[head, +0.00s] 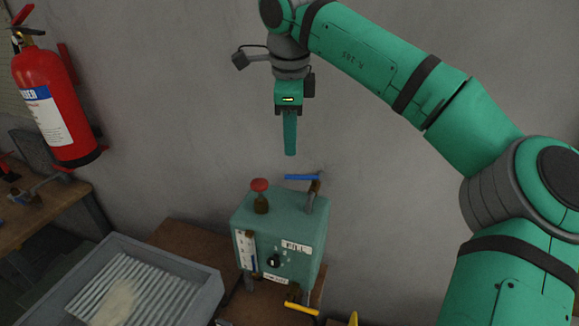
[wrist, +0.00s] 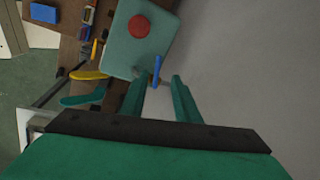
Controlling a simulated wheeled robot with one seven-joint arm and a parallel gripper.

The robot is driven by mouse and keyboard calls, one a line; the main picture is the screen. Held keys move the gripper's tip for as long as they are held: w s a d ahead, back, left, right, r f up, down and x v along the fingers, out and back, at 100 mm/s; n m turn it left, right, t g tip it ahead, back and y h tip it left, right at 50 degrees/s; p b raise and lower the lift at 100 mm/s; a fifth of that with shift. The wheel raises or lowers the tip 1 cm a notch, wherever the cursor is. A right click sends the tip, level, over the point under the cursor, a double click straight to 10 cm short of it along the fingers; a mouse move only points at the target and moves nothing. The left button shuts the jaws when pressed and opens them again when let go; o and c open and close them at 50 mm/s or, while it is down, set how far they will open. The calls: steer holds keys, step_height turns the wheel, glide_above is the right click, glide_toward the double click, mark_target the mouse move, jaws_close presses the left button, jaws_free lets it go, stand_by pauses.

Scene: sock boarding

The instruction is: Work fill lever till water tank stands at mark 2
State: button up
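The water tank (head: 306,247) is a teal box on a wooden bench, with a red knob (head: 260,186) on top. The blue fill lever (head: 302,177) sits on a post at the tank's top right, above a label that seems to read FILL. A white gauge (head: 245,246) with a blue strip is on the front left; its marks are too small to read. A yellow lever (head: 301,309) is low on the front. My gripper (head: 290,153) hangs above the blue lever, apart from it. In the wrist view its fingers (wrist: 158,82) are spread and empty, with the blue lever (wrist: 157,70) beyond them.
A grey ribbed basin (head: 205,297) stands left of the tank. A red fire extinguisher (head: 55,105) hangs on the wall at left, above another bench (head: 45,222). A black knob (head: 273,261) is on the tank's front.

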mark_target(291, 177)
steer(key=f, duration=0.5)
steer(key=w+f, duration=0.1)
steer(key=f, duration=0.2)
steer(key=shift+d+f, duration=0.1)
steer(key=shift+w+f, duration=0.2)
steer(key=shift+f, duration=0.55)
steer(key=shift+w, duration=0.1)
jaws_close()
